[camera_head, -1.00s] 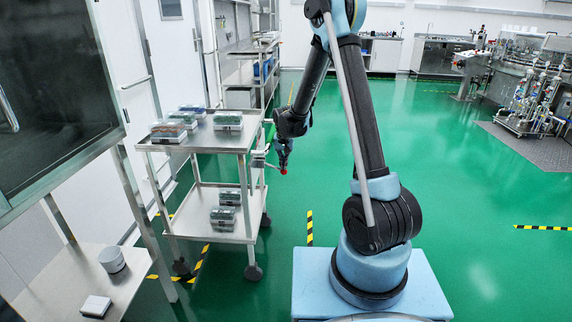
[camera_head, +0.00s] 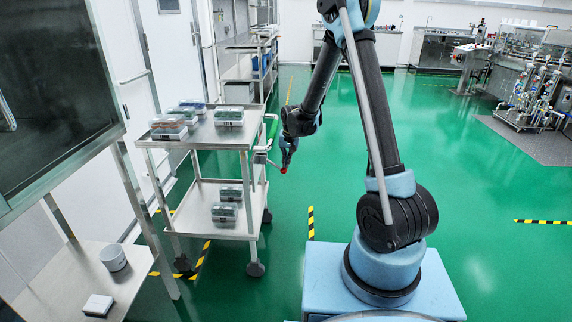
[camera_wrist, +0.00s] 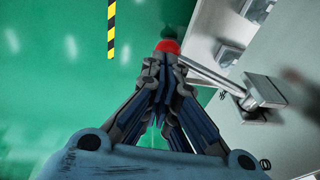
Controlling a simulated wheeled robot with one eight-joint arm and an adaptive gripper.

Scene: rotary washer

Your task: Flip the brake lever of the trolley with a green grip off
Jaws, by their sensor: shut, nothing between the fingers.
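The trolley (camera_head: 238,188) is a steel two-shelf cart left of my arm in the head view. The brake lever has a red knob (camera_head: 283,170) and a thin metal rod from a bracket on the trolley's side. In the wrist view the red knob (camera_wrist: 168,46) is right at my fingertips, and the rod (camera_wrist: 212,76) runs right to its bracket (camera_wrist: 264,92). My gripper (camera_head: 287,158) is shut and empty, pointing down just above the knob; its tips (camera_wrist: 163,62) seem to touch or nearly touch it.
Sample boxes (camera_head: 229,116) stand on the trolley's top shelf, more on the lower one (camera_head: 225,212).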

